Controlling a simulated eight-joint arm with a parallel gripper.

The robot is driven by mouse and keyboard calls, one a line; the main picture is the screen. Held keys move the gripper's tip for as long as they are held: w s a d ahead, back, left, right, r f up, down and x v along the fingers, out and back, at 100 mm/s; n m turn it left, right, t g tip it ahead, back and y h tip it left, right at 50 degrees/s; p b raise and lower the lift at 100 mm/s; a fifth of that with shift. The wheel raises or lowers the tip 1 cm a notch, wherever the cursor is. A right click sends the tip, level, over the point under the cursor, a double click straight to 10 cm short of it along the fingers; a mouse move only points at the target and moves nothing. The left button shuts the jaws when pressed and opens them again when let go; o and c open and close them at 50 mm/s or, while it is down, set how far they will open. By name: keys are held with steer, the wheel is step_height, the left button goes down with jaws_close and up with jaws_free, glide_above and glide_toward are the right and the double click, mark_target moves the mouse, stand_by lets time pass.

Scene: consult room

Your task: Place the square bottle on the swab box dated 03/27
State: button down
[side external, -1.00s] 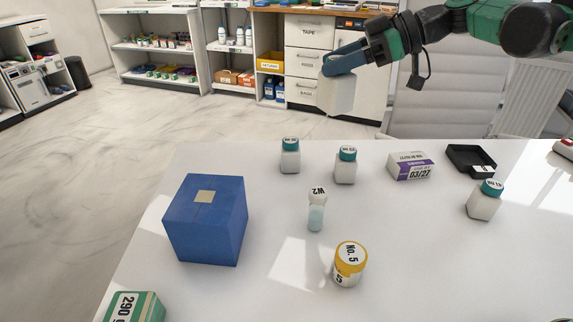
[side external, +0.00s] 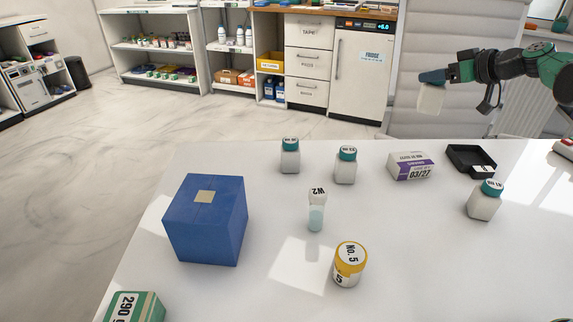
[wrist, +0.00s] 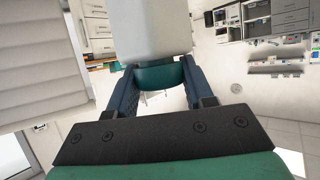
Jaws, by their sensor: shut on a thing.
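My gripper (side external: 431,78) is at the upper right of the side view, raised above the far side of the table. It is shut on the square bottle (side external: 430,98), which is white and hangs below the fingers. In the wrist view the bottle (wrist: 152,30) fills the top middle, its teal cap (wrist: 160,76) between my fingers. The swab box dated 03/27 (side external: 411,166) is white and purple and lies on the table, below and slightly left of the bottle in the side view. Its top looks bare.
A black tray (side external: 470,159) is right of the swab box. Teal-capped bottles stand at left (side external: 345,166) and right (side external: 484,201). A vial (side external: 316,212), yellow-lidded jar (side external: 348,265), blue box (side external: 206,220) and green box (side external: 134,307) are nearer. The table (side external: 420,270) is clear at front right.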

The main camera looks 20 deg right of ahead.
step_height(320, 180, down, 12)
steer(key=shift+r, duration=0.1)
stand_by(0.4)
steer(key=shift+c, duration=1.7)
jaws_free()
